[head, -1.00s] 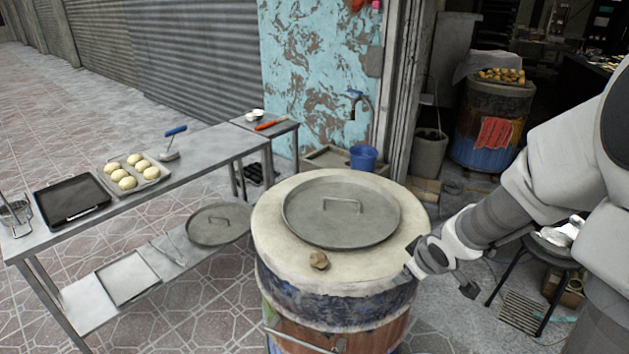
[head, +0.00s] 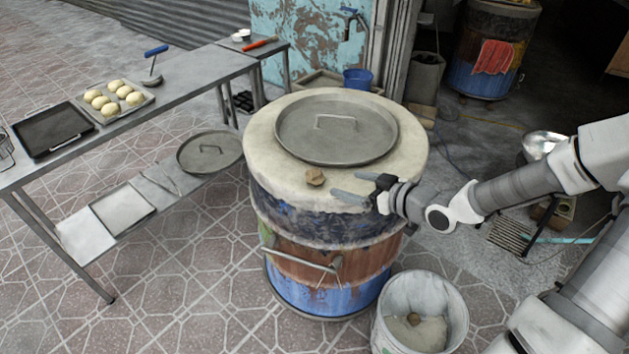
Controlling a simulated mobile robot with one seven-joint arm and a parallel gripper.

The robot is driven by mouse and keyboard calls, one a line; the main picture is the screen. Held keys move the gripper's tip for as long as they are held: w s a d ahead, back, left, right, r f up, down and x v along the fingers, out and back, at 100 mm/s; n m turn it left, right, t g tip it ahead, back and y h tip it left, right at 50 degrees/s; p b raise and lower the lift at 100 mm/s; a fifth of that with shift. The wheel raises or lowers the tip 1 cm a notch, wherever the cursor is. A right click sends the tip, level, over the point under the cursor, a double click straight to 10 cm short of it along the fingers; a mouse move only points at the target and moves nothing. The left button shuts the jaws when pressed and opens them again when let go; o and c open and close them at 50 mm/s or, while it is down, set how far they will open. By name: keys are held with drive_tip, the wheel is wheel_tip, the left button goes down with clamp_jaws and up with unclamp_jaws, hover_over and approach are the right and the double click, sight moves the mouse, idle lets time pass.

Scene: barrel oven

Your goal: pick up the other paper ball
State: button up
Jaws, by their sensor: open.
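A crumpled brown paper ball (head: 314,177) lies on the pale top of the barrel oven (head: 272,170), in front of its round metal lid (head: 336,130). My gripper (head: 352,187) is open and empty. It reaches in from the right over the oven's front right rim, its fingers pointing left toward the ball. A small gap shows between the fingertips and the ball. Another small brown lump, perhaps a paper ball, lies in the white bucket (head: 455,318) on the floor below.
A metal table (head: 195,85) at the left holds a tray of dough balls (head: 120,100), a black tray (head: 52,131) and a blue-handled tool (head: 153,65). Its lower shelf holds another round lid (head: 208,152). A blue bucket (head: 357,79) stands behind the oven.

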sight(319, 176)
drive_tip(key=b+x, duration=0.3)
drive_tip(key=x, duration=1)
drive_tip(key=shift+w+a+f, duration=0.15)
drive_tip(key=shift+f, duration=0.15)
clamp_jaws()
